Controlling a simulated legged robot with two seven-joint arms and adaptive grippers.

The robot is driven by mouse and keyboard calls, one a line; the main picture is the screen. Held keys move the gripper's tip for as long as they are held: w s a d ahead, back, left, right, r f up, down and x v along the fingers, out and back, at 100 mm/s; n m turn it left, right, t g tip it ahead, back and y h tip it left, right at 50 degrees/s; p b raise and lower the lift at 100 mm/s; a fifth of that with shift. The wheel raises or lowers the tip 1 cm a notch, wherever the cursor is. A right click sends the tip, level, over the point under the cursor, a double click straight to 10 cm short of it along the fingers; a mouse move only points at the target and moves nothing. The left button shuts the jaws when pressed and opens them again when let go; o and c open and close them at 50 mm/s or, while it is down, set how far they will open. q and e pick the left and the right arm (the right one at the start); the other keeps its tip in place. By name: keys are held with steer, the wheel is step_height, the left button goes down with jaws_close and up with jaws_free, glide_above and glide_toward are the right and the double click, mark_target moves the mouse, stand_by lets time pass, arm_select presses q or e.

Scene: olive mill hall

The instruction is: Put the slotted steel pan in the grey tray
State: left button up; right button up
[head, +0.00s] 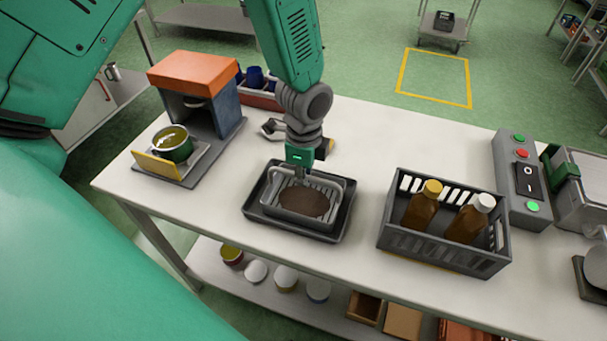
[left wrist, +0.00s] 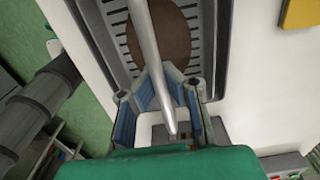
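The slotted steel pan (head: 325,190) has slotted sides, a raised handle and a round brown patch inside. It is within the outline of the dark grey tray (head: 254,211) on the white bench; I cannot tell whether it touches the tray floor. My left gripper (head: 302,180) points down at the far middle part of the pan. In the left wrist view, the fingers (left wrist: 162,75) close in on both sides of the steel handle bar (left wrist: 150,45), with the slotted pan (left wrist: 208,30) beyond. My right gripper is out of view.
A grey crate (head: 440,254) with two brown bottles stands right of the tray. A control box (head: 520,190) is farther right. A machine with an orange top (head: 192,70) and a green pot (head: 172,143) stand at left. Bench surface is clear between tray and crate.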

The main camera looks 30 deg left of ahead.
arm_select(q)
steer(key=o, duration=0.5)
steer(key=shift+d, duration=0.1)
steer(key=shift+c, duration=0.2)
steer(key=shift+a, duration=0.55)
steer(key=shift+a+r, duration=0.15)
steer(key=shift+r, duration=0.25)
step_height(320, 180, up, 11)
steer(key=shift+r, duration=0.2)
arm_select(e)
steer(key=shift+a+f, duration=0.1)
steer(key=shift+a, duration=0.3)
